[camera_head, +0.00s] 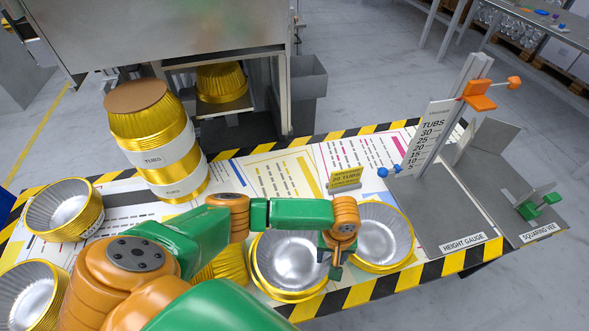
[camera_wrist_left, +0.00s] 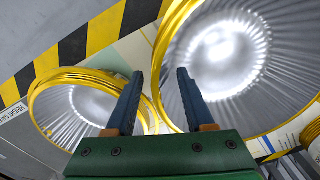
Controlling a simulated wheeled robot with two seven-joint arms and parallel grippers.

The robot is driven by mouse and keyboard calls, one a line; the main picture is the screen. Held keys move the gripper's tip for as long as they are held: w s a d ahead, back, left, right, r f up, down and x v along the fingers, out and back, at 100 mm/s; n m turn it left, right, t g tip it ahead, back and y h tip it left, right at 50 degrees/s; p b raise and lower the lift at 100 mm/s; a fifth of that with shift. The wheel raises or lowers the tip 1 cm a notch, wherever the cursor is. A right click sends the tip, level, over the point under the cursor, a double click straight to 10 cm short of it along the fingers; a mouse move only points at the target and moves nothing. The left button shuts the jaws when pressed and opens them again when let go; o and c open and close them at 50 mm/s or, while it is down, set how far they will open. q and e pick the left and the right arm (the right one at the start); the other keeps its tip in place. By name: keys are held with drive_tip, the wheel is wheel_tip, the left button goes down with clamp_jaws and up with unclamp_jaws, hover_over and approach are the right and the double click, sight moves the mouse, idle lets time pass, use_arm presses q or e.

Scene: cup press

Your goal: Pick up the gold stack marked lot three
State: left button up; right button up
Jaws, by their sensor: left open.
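Several gold stacks of nested foil tubs stand on the table; I cannot read a lot three mark on any of them. One gold stack (camera_head: 284,268) with a silver inside is at the front middle, and another gold stack (camera_head: 382,236) is close to its right. Both show in the left wrist view, the first one large at right (camera_wrist_left: 235,60) and the second at left (camera_wrist_left: 75,120). My left gripper (camera_head: 335,268) is open and empty over their neighbouring rims. In the left wrist view, its fingers (camera_wrist_left: 160,92) are apart, with gold rims between them. My right gripper is not visible.
A tall banded tub column (camera_head: 167,157) stands at back left before the press. Two gold stacks (camera_head: 63,212) (camera_head: 27,300) are at the left edge. My arm partly hides another (camera_head: 229,266). A yellow 20 TUBS sign (camera_head: 345,178) and height gauge (camera_head: 437,130) stand right.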

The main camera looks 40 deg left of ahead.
use_arm(q)
clamp_jaws()
idle(1.4)
